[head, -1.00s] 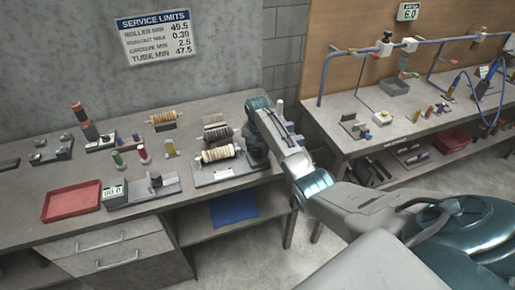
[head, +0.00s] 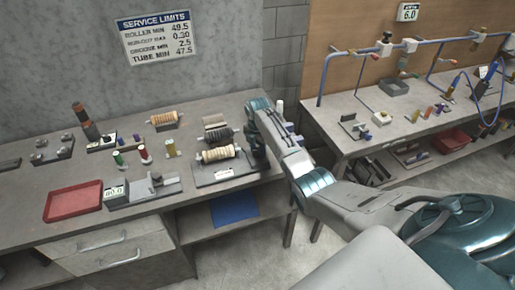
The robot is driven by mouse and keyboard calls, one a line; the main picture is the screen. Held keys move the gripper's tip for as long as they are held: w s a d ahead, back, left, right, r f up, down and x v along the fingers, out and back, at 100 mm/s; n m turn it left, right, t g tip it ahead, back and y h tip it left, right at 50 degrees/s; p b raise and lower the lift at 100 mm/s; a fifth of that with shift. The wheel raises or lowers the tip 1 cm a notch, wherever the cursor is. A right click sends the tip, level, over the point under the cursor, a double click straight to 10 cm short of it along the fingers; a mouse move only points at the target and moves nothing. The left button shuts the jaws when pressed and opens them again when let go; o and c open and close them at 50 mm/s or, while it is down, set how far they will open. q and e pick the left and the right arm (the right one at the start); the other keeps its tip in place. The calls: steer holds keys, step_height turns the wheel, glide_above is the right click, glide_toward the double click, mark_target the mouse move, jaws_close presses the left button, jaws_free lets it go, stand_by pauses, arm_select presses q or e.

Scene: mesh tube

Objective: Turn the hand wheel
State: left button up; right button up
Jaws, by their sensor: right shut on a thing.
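The roller fixture is a grey base plate (head: 222,177) near the right end of the left bench, with a pale ribbed roller (head: 219,154) lying across it. My right arm comes in from the right, and my right gripper (head: 256,158) points down at the right end of this fixture. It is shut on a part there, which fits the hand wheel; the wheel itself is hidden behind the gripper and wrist. My left gripper is not in view.
A blue mat (head: 234,207) lies on the shelf below. The right bench (head: 350,143) carries blue pipework.

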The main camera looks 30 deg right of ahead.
steer(key=m, duration=0.3)
steer(key=shift+m, duration=0.4)
steer(key=m, duration=0.4)
steer(key=shift+m, duration=0.3)
steer(key=m, duration=1.3)
steer(key=shift+m, duration=0.3)
steer(key=m, duration=0.3)
steer(key=shift+m, duration=0.3)
steer(key=m, duration=0.4)
steer(key=shift+m, duration=2)
